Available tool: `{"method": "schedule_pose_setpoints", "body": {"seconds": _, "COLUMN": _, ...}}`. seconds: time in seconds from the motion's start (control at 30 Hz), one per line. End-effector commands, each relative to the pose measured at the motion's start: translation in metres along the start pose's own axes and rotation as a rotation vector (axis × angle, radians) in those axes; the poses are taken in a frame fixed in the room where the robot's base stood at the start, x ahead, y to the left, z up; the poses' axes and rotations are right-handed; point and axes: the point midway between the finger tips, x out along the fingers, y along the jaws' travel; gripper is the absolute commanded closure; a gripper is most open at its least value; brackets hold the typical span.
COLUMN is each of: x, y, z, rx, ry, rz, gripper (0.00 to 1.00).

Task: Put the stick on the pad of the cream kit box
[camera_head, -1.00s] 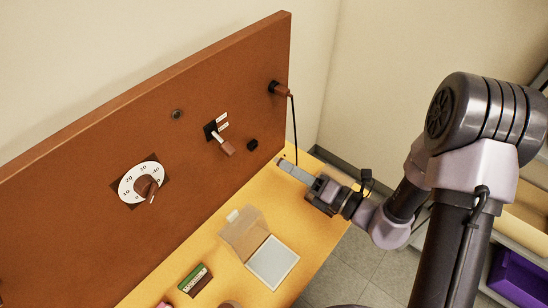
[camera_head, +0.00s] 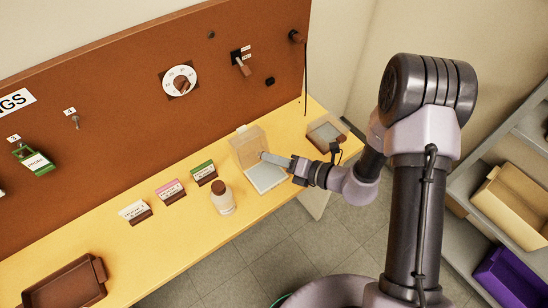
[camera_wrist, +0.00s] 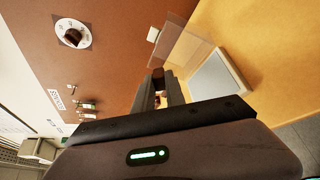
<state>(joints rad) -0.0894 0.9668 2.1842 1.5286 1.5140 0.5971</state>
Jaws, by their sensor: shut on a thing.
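The cream kit box (camera_head: 281,181) stands open on the yellow table, its clear lid (camera_head: 247,147) raised at the back and a pale grey pad (camera_head: 265,178) in front. In the wrist view the pad (camera_wrist: 218,84) lies right of my fingers. My gripper (camera_head: 263,156) points left, in front of the lid and by the pad's back edge in the head view; its height above the pad is unclear. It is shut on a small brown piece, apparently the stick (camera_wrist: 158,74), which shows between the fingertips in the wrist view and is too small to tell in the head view.
A second, brown box (camera_head: 327,134) stands to the right. A bottle (camera_head: 223,201) and several small labelled cards, one green (camera_head: 204,173), stand to the left. A brown tray (camera_head: 62,287) is at the lower left. The brown panel (camera_head: 130,80) with dial and sockets rises behind.

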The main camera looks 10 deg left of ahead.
Motion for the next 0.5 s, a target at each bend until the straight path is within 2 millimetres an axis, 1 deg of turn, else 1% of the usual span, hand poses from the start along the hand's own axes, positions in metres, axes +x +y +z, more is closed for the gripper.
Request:
{"method": "schedule_pose_setpoints", "body": {"seconds": 0.17, "x": 0.006, "y": -0.016, "z": -0.009, "rx": 0.0, "ry": 0.0, "rz": 0.0, "gripper": 1.0}}
{"method": "schedule_pose_setpoints", "body": {"seconds": 0.4, "x": 0.017, "y": -0.048, "z": -0.028, "rx": 0.001, "ry": 0.0, "rz": 0.0, "gripper": 1.0}}
{"method": "schedule_pose_setpoints", "body": {"seconds": 0.5, "x": 0.021, "y": -0.058, "z": -0.033, "rx": 0.0, "ry": 0.0, "rz": 0.0, "gripper": 1.0}}
